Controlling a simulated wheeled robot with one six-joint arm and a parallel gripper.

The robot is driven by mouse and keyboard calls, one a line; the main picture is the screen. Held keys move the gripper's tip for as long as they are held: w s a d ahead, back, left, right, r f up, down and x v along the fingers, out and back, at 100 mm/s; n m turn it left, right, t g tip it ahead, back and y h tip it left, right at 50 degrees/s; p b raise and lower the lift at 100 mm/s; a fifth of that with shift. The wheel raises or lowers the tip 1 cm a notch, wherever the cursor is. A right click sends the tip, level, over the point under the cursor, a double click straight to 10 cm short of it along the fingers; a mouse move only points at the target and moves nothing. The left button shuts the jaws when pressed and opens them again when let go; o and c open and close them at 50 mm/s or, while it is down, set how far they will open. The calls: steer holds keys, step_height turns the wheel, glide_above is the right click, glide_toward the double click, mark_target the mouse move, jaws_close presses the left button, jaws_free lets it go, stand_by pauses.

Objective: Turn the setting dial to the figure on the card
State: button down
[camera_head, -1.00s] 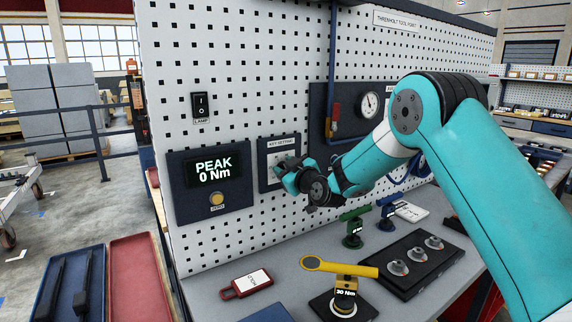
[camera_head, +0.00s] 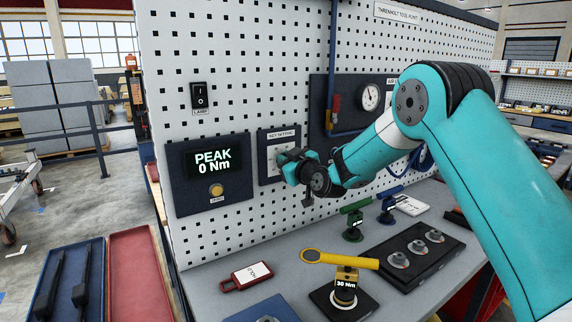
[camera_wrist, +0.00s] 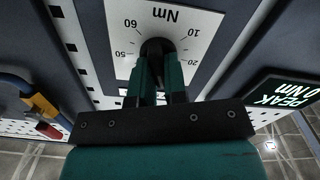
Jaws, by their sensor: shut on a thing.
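The setting dial (camera_wrist: 178,32) has a white face with figures such as 10, 20, 50 and 60 and the letters Nm, seen upside down in the wrist view. Its dark knob (camera_wrist: 155,48) is between the fingers of my gripper (camera_wrist: 158,62), which is shut on it. The pointer is hidden by the fingers. In the head view, my gripper (camera_head: 285,163) is at the dark dial panel (camera_head: 264,172) on the pegboard and covers the knob. A red-framed card (camera_head: 246,276) lies on the bench; its print is too small to read.
The display panel (camera_head: 213,162) left of the dial reads PEAK 0 Nm. A lamp switch (camera_head: 201,95) is above it. A yellow wrench (camera_head: 338,259) sits on a stand marked 30 Nm. A gauge (camera_head: 370,97) and a red-handled valve (camera_head: 335,108) are to the right.

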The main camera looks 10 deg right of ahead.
steer(key=m+b, duration=0.1)
steer(key=m, duration=0.2)
steer(key=m+b, duration=0.2)
steer(key=m, duration=0.1)
steer(key=m+b, duration=0.2)
steer(key=m, duration=0.1)
steer(key=shift+w+d, duration=0.1)
steer(key=shift+d, duration=0.25)
stand_by(0.3)
steer(key=c, duration=1.2)
jaws_free()
steer(key=shift+o, duration=0.2)
steer(key=b+v, duration=0.6)
steer(key=v, duration=1.1)
steer(key=shift+s, duration=0.2)
